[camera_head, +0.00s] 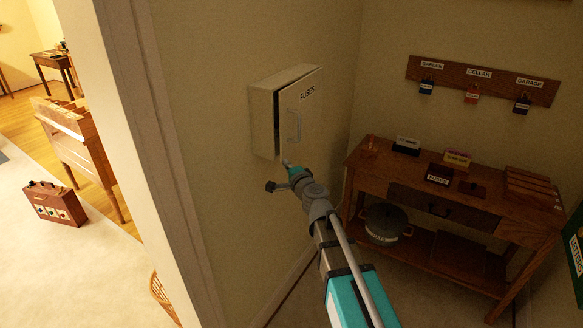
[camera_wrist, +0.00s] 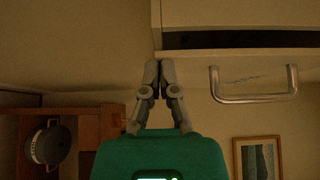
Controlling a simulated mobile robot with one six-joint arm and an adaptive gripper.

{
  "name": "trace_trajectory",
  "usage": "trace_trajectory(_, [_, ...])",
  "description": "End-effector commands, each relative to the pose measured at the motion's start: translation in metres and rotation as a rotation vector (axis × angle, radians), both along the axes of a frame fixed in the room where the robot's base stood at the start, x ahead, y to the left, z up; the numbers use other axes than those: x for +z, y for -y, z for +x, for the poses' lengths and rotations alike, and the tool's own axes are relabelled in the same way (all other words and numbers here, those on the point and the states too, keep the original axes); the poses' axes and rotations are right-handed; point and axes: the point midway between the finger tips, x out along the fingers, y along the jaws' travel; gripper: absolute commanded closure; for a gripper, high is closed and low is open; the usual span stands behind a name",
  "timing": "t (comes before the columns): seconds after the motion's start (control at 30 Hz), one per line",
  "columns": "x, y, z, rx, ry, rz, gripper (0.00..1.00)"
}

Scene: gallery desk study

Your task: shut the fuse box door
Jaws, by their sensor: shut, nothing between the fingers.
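The fuse box (camera_head: 262,128) is a pale cabinet on the wall in the head view. Its door (camera_head: 312,112), labelled FUSES, stands slightly ajar, with a dark gap along its left edge. A grey bar handle (camera_head: 295,127) is on the door; the handle also shows in the wrist view (camera_wrist: 253,99). My gripper (camera_head: 286,162) is shut and empty, just below the door's lower left corner. In the wrist view its closed fingertips (camera_wrist: 152,66) are beside the end of the door's edge, left of the handle. I cannot tell whether they touch the door.
A wooden table (camera_head: 380,165) with small boxes stands right of the fuse box, a pot (camera_head: 386,224) on its lower shelf. A key rack (camera_head: 545,90) with several padlocks hangs above.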

Motion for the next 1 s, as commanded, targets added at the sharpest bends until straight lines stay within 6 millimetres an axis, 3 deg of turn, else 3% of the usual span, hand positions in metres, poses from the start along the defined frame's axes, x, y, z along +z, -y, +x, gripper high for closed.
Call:
trace_trajectory(0.63, [0.000, 0.014, 0.000, -0.013, 0.000, 0.000, 1.00])
trace_trajectory(1.0, [0.000, 0.041, -0.014, -0.012, 0.000, 0.000, 1.00])
